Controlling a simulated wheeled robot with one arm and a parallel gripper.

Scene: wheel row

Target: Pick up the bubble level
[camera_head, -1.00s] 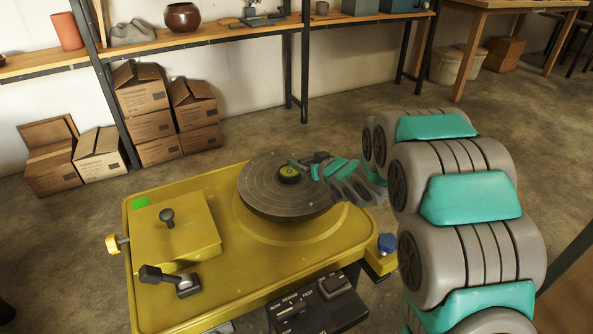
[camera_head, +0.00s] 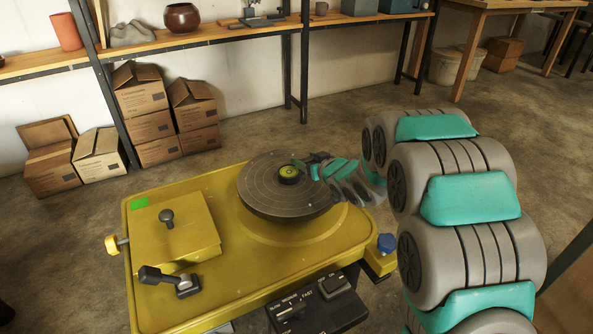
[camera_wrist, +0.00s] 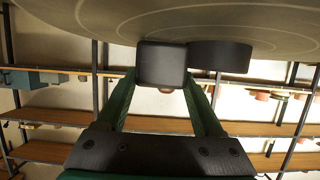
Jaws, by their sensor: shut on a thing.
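The bubble level (camera_head: 288,174) is a small dark round body with a yellow-green vial on top. It sits near the middle of the grey wheel head (camera_head: 262,205). My gripper (camera_head: 303,169) reaches it from the right, low over the wheel head. In the wrist view the level shows as a dark disc (camera_wrist: 225,57) with a dark block (camera_wrist: 162,66) beside it. My green fingers (camera_wrist: 162,88) are shut on that block, which looks like part of the level. I cannot tell any clear gap between level and wheel head.
The yellow wheel table (camera_head: 300,245) carries a raised box with a knob (camera_head: 167,217) and a black lever (camera_head: 170,280) at left. A control box (camera_head: 318,300) is in front. Cardboard boxes (camera_head: 150,125) and a shelf (camera_head: 220,35) stand behind.

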